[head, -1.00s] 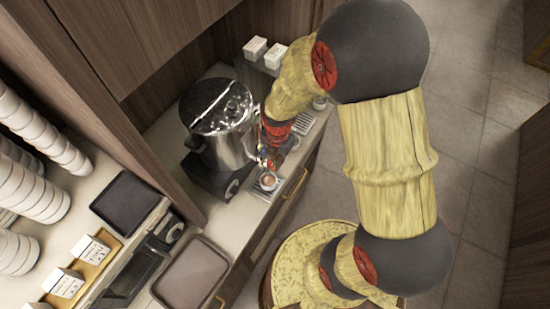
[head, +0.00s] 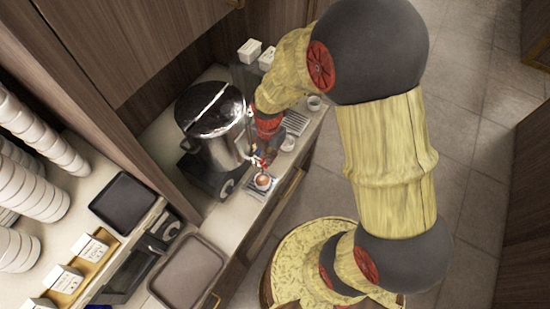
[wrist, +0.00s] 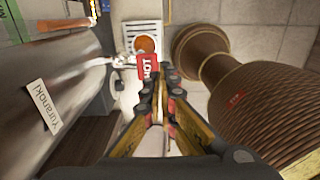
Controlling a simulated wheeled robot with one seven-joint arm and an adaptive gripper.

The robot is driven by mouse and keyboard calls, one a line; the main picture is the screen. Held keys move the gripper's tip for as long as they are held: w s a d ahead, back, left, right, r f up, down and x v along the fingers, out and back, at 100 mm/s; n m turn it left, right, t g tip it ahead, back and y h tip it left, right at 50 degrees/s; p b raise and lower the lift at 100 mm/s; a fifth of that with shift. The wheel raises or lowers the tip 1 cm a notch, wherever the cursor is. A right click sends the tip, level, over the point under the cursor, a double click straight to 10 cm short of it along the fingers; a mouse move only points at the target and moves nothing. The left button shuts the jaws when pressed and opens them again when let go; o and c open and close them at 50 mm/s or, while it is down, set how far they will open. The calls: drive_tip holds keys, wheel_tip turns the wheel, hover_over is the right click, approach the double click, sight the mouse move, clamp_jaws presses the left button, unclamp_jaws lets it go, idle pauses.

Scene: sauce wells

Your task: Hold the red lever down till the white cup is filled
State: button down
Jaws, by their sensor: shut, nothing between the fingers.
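The steel urn (head: 212,135) stands on the counter in the head view, and its curved side (wrist: 62,90) fills the left of the wrist view. A red lever tab marked HOT (wrist: 148,67) sits at its tap, just past my fingertips; I cannot tell whether they touch it. My gripper (wrist: 156,84) is shut and empty, and in the head view (head: 260,160) it is beside the tap. The white cup (head: 263,181) stands below the tap and shows reddish-brown contents (wrist: 145,45). Its exact level is unclear, and the lever's position is partly hidden.
A slatted drip tray (head: 295,122) and a small round item (head: 288,143) lie further along the counter. White boxes (head: 250,50) stand behind. A brown tray (head: 190,270) and stacked white dishes (head: 25,190) are at left. Open floor (head: 470,130) lies to the right.

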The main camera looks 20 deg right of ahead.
wheel_tip(320, 180, up, 11)
drive_tip(key=b, duration=0.2)
drive_tip(key=shift+s+d, duration=0.15)
drive_tip(key=shift+d+f, duration=0.1)
idle(0.4)
